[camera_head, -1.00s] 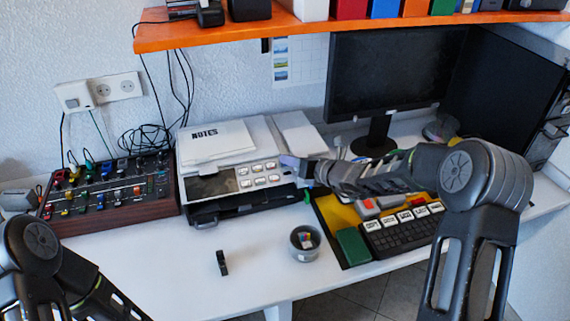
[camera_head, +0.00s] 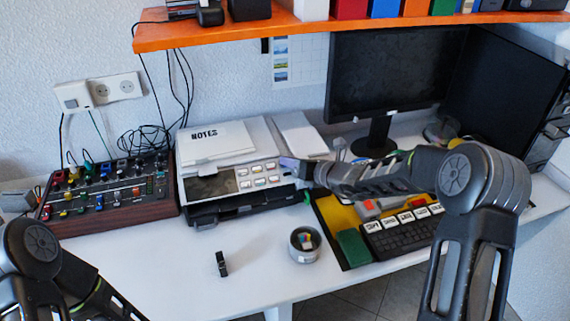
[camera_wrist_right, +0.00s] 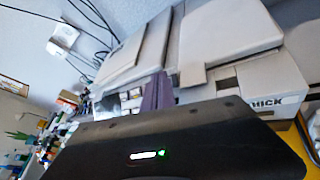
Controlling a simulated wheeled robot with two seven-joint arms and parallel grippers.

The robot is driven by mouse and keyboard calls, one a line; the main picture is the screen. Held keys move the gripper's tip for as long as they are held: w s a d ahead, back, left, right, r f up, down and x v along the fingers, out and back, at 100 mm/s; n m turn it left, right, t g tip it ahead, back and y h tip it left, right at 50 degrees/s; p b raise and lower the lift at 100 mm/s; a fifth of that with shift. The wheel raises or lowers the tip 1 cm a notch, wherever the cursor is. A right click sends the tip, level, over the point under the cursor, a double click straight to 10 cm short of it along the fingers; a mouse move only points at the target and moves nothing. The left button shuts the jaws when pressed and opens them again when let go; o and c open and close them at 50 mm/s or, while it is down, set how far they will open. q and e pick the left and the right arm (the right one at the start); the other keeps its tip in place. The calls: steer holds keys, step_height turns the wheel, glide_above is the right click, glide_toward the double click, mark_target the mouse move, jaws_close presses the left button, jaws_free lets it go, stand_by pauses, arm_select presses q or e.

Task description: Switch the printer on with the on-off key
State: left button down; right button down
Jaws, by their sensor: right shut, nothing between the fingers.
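The printer (camera_head: 208,213) is a white and dark box on the desk, with a notebook marked NOTES (camera_head: 215,142) on its lid. Its front panel has a dark display (camera_head: 211,185) and several pale keys (camera_head: 258,175). My right gripper (camera_head: 287,162) is shut and empty, its tips at the right end of the key panel. In the right wrist view the purplish fingers (camera_wrist_right: 157,92) stand beside the pale keys (camera_wrist_right: 130,103). I cannot tell whether they touch a key, nor which key is the on-off one. My left arm shows at the lower left; its gripper is out of view.
A mixer panel (camera_head: 108,195) with knobs stands left of the printer. A grey cup (camera_head: 305,255) and a small black item (camera_head: 221,264) are on the desk in front. A keyboard (camera_head: 403,235), green box (camera_head: 353,247) and monitor (camera_head: 385,75) are at the right. An orange shelf (camera_head: 240,33) hangs above.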

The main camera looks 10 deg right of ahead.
steer(key=shift+f, duration=0.15)
steer(key=shift+s+r, duration=0.4)
steer(key=shift+r, duration=0.4)
step_height(320, 180, up, 5)
steer(key=s+p, duration=0.3)
steer(key=shift+r, duration=0.15)
stand_by(0.3)
steer(key=shift+d, duration=0.1)
